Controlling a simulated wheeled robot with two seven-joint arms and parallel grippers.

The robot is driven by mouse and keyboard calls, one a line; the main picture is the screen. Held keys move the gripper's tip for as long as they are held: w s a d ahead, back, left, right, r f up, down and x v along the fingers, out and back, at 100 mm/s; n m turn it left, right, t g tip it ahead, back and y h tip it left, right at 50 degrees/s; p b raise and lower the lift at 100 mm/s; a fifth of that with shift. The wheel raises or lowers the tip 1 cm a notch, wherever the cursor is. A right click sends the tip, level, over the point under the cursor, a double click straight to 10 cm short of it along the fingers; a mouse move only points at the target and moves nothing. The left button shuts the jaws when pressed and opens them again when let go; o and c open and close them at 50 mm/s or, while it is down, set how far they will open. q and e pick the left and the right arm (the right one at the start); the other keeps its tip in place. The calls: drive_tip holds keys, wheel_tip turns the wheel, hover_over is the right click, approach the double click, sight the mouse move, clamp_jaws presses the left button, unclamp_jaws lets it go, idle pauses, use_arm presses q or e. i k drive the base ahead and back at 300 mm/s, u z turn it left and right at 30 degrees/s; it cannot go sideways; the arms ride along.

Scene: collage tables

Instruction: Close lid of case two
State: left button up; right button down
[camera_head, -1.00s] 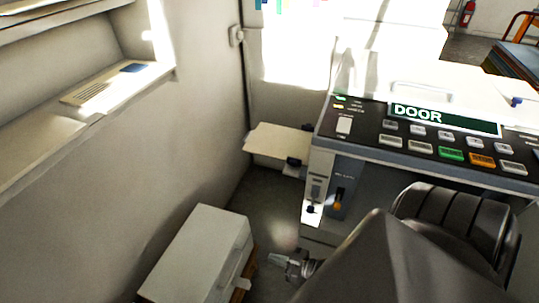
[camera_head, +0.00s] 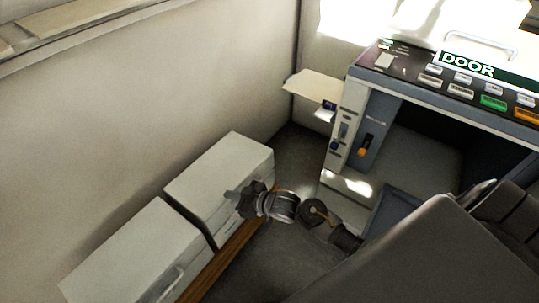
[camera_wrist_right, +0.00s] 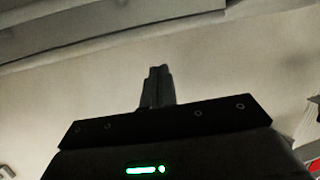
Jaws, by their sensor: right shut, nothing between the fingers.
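Two white cases stand side by side at the lower left of the head view: a farther one (camera_head: 215,172) and a nearer one (camera_head: 130,250). Both tops look flat and the lids look down. No label shows which is case two. My right gripper (camera_head: 234,197) is at the front right side of the farther case, overlapping its edge in the picture. Whether it touches the case is unclear. It is shut and empty, its fingers together in the right wrist view (camera_wrist_right: 157,85), with a pale wall behind. My left gripper is out of view.
The cases rest on a wooden bench (camera_head: 222,260) against a pale wall (camera_head: 120,120). A large machine with a DOOR panel (camera_head: 465,67) stands on the right, with a small side shelf (camera_head: 312,86). Dark floor (camera_head: 285,250) lies between bench and machine.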

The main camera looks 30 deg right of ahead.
sight(237, 160)
drive_tip(key=u, duration=2)
drive_tip(key=k, duration=0.5)
drive_tip(key=z, duration=2.45)
drive_tip(key=i, duration=0.5)
drive_tip(key=u, duration=0.1)
